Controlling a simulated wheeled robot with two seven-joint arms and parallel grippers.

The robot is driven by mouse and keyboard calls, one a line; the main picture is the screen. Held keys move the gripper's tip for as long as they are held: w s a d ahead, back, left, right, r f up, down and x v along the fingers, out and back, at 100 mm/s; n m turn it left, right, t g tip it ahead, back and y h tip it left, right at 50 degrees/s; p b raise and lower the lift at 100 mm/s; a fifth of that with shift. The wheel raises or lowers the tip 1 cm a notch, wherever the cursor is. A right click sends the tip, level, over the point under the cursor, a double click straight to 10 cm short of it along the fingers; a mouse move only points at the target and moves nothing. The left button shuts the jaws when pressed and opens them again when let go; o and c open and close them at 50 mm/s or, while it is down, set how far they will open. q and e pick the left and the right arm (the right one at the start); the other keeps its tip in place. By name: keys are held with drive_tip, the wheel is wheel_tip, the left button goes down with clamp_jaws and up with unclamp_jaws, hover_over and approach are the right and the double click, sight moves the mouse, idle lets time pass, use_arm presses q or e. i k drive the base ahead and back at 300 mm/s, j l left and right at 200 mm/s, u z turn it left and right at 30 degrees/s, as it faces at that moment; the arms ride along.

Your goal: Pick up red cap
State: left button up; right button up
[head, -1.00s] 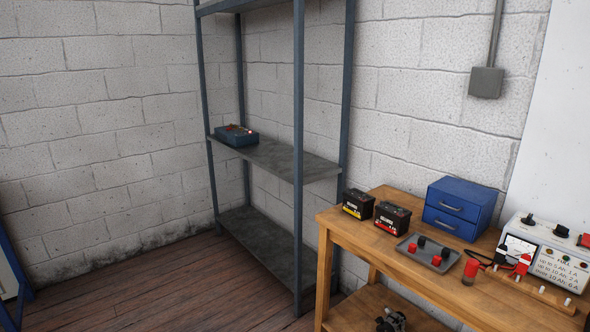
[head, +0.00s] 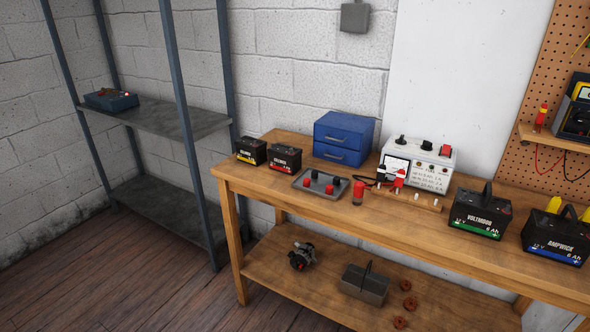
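A grey tray (head: 298,184) on the wooden workbench holds small red and black caps. One red cap (head: 308,182) sits toward the tray's left, and another red cap (head: 330,189) sits near its front right. The black caps stand behind and beside them. Neither of my grippers shows in the head view.
On the workbench (head: 400,223) stand two small batteries (head: 284,158), a blue drawer unit (head: 343,139), a white tester (head: 432,166) and larger batteries (head: 481,212) at right. A metal shelf (head: 165,118) stands left. The lower shelf holds an alternator (head: 301,257) and a grey toolbox (head: 365,284).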

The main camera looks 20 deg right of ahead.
sight(329, 189)
drive_tip(key=z, duration=0.35)
drive_tip(key=i+j+z, duration=0.15)
drive_tip(key=z, duration=0.25)
drive_tip(key=i+j+z, duration=0.2)
drive_tip(key=z, duration=0.2)
drive_tip(key=i+j+z, duration=0.35)
drive_tip(key=k+l, duration=0.05)
drive_tip(key=k, duration=0.05)
